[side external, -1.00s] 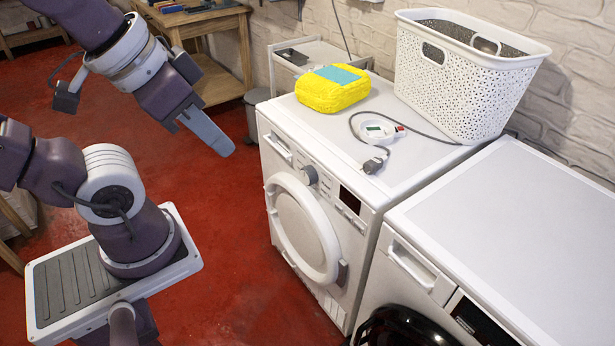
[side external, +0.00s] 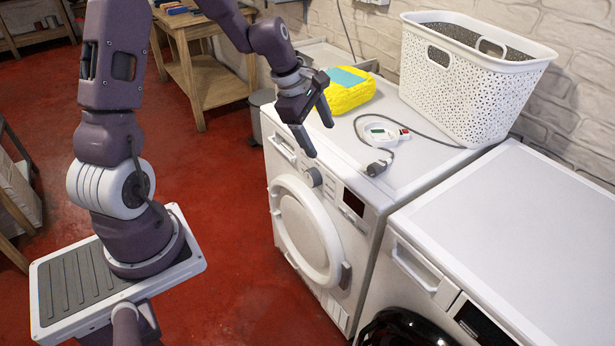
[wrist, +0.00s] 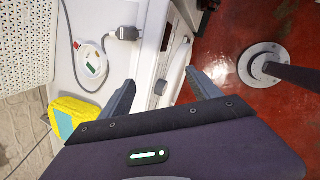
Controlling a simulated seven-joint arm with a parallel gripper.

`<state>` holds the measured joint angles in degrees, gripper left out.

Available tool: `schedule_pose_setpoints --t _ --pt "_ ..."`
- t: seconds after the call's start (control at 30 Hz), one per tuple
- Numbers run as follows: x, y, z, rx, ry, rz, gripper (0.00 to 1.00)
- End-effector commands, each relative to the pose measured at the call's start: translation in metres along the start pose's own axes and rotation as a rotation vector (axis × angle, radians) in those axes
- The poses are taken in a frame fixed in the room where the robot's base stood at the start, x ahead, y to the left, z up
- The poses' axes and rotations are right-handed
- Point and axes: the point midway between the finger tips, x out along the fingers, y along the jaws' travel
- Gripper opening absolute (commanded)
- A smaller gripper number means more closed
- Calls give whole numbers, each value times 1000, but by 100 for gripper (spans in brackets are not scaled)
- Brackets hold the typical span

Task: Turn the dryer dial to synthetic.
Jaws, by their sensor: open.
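The white dryer (side external: 285,160) has a round grey dial (side external: 313,177) on its upper front panel, left of a dark display (side external: 353,203). My gripper (side external: 319,138) is open and empty, with its fingers pointing down over the dryer's top front edge, just above the dial and apart from it. In the wrist view my gripper's two fingers (wrist: 160,80) stand apart on either side of the dryer's front edge. A small grey shape between them may be the dial. I cannot read the dial's setting.
On the dryer's top are a yellow package (side external: 350,92), a white device with a cable (side external: 383,133), a grey plug (side external: 377,167) and a white laundry basket (side external: 455,90). A second white machine (side external: 510,215) stands to the right. Red floor in front is open.

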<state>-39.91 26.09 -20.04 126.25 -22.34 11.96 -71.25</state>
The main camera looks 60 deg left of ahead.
Motion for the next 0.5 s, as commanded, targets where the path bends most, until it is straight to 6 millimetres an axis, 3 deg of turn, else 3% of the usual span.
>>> schedule_pose_setpoints --t 0.03,0.1,0.2,0.33,0.5 --pt "34 8 -27 -251 -16 -16 72" --pt "71 16 -61 -585 -31 -15 72" --pt "111 16 -99 -955 -39 -14 72" --pt "135 12 -123 -1197 -41 -14 72" --pt "162 11 -125 -1234 -40 -15 72"
